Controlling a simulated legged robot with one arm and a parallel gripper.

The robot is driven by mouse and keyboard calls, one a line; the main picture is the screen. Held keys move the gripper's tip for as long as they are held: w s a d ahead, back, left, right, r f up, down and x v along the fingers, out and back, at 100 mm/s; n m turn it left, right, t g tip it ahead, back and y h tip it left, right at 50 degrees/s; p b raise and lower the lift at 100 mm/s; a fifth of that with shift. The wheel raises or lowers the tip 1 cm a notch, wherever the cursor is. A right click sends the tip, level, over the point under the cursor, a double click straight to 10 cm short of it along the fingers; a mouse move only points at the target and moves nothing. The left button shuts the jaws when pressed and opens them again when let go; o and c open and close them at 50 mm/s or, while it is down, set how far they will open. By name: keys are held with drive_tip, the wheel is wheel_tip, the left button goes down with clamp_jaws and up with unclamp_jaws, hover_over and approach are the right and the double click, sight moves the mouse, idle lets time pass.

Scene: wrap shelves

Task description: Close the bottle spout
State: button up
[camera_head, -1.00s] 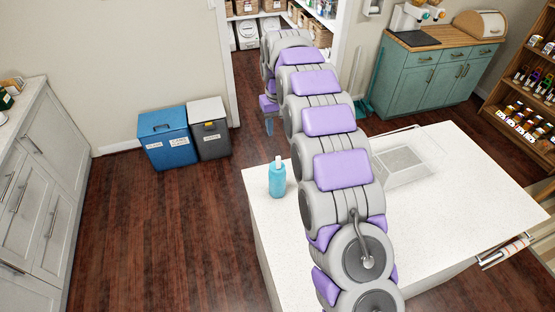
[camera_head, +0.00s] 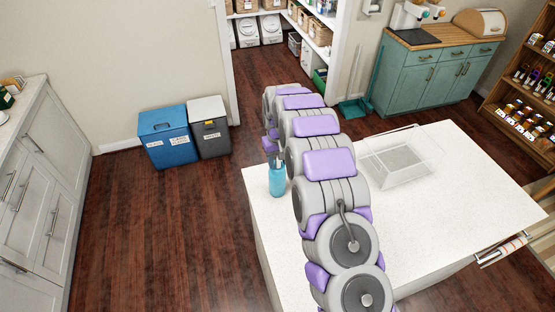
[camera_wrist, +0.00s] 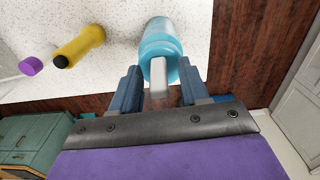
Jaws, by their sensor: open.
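The blue bottle (camera_head: 277,181) stands upright near the left edge of the white counter (camera_head: 455,195). In the wrist view the bottle (camera_wrist: 160,38) shows from above, with its white spout (camera_wrist: 159,80) sticking out from the top toward the camera. My gripper (camera_wrist: 158,73) is open, with one blue-grey finger on each side of the spout and the bottle top. I cannot tell whether a finger touches the bottle. In the head view my gripper (camera_head: 271,150) is small and dark at the bottle's top and hides most of the spout.
A blue bin (camera_head: 166,137) and a grey bin (camera_head: 209,128) stand on the floor.

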drive_tip(key=shift+f, duration=0.15)
clamp_jaws()
idle(0.4)
